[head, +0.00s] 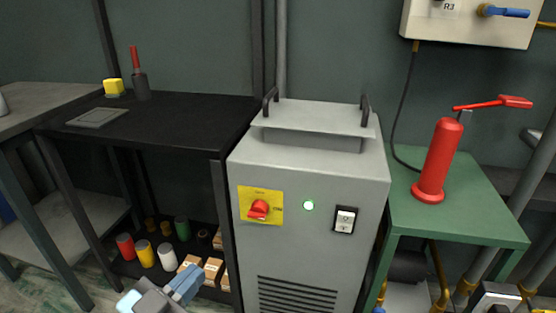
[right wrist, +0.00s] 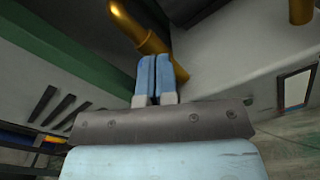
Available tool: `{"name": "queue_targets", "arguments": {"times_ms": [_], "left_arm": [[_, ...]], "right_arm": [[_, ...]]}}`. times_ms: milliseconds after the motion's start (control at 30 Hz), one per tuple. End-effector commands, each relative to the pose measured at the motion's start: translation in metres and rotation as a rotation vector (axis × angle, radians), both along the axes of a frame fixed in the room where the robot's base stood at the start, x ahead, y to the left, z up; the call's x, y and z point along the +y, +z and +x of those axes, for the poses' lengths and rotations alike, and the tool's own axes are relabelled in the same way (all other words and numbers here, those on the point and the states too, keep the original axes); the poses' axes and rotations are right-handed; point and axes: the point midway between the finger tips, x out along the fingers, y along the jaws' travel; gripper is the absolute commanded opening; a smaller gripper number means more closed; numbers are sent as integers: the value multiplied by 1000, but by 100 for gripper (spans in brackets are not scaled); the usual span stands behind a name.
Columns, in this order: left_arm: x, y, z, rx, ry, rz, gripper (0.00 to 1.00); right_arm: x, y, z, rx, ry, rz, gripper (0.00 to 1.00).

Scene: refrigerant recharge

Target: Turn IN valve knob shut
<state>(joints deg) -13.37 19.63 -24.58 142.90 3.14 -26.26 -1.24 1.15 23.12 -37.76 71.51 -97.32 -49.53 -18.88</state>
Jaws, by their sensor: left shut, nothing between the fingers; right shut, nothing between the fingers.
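I cannot make out a knob marked IN in either view. Brass-coloured pipes (head: 440,270) stand under the green table at the lower right of the head view. In the right wrist view, my right gripper (right wrist: 155,60) is shut and empty, its blue fingers side by side. A brass-coloured pipe (right wrist: 135,25) runs just beyond and beside its fingertips; I cannot tell whether they touch. My left gripper (head: 190,276) is shut and empty, low in front of the shelf and left of the grey machine.
The grey machine (head: 310,250) has a red switch (head: 258,209) on a yellow plate and a lit green lamp (head: 308,205). A red cylinder with a lever (head: 440,160) stands on the green table (head: 485,210). A wall box (head: 470,25) carries a blue-handled valve (head: 505,12).

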Motion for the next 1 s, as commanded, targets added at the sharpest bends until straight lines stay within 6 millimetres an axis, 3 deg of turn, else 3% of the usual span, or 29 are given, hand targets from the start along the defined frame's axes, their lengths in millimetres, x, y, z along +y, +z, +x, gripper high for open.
{"name": "queue_targets", "arguments": {"times_ms": [33, 633, 1000], "left_arm": [[0, -2, 0, 0, 0, 0, 0], [0, -3, 0, 1, 0, 1, 0], [0, -3, 0, 1, 0, 1, 0]], "right_arm": [[-6, 4, 10, -9, -6, -2, 0], [-7, 4, 11, -4, -9, -4, 0], [2, 12, 13, -8, -7, -1, 0]]}}
